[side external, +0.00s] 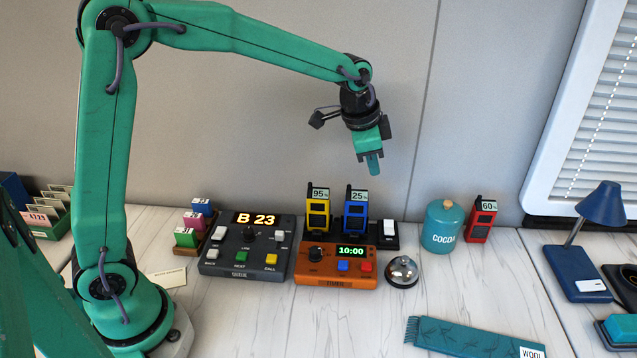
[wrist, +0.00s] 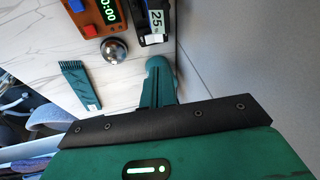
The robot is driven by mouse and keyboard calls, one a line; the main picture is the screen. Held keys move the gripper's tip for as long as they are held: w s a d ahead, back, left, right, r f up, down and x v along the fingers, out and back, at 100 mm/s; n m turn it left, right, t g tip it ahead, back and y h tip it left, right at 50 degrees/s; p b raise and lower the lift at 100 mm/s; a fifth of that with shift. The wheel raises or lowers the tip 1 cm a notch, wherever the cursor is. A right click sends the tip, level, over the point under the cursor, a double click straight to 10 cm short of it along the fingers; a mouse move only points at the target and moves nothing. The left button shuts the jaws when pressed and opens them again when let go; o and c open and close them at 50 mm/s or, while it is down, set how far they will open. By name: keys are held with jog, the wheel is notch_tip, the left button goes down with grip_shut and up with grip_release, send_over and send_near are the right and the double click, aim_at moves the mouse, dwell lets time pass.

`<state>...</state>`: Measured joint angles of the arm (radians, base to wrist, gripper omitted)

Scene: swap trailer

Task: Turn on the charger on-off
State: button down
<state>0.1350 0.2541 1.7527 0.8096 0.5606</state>
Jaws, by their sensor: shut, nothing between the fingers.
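The charger (side external: 385,243) is a black base near the back wall, behind the orange timer. A yellow radio (side external: 318,213) marked 95% and a blue radio (side external: 355,215) marked 25% stand in it. A white on-off switch (side external: 389,229) sits at its right end; which way it is set is too small to tell. My gripper (side external: 374,166) is shut and empty, in the air above the charger, pointing down.
The orange timer (side external: 336,281) reads 10:00, with a silver bell (side external: 402,270) at its right. A grey console (side external: 245,262) reads B 23. A teal cocoa jar (side external: 442,228) and a red radio (side external: 481,220) marked 60% stand to the right. A teal scarf (side external: 470,338) lies in front.

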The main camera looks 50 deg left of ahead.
jog(key=shift+w+d+f+m, duration=0.15)
jog(key=shift+w+d+f, duration=0.1)
jog(key=shift+w+f, duration=0.3)
jog(key=shift+w+d+f+m, duration=0.15)
jog(key=shift+w+d+f, duration=0.05)
jog(key=shift+w+f, duration=0.3)
send_over(386, 222)
jog(key=f, duration=1.1)
jog(key=shift+s+d+f, duration=0.3)
jog(key=shift+d, duration=0.05)
jog(key=shift+w+a+f, duration=0.2)
jog(key=shift+f, duration=0.55)
jog(key=shift+w+a+f, duration=0.25)
jog(key=shift+a+f, duration=0.05)
jog(key=shift+f, duration=0.2)
jog(key=shift+s+d+r, duration=0.1)
jog(key=shift+s+d, duration=0.05)
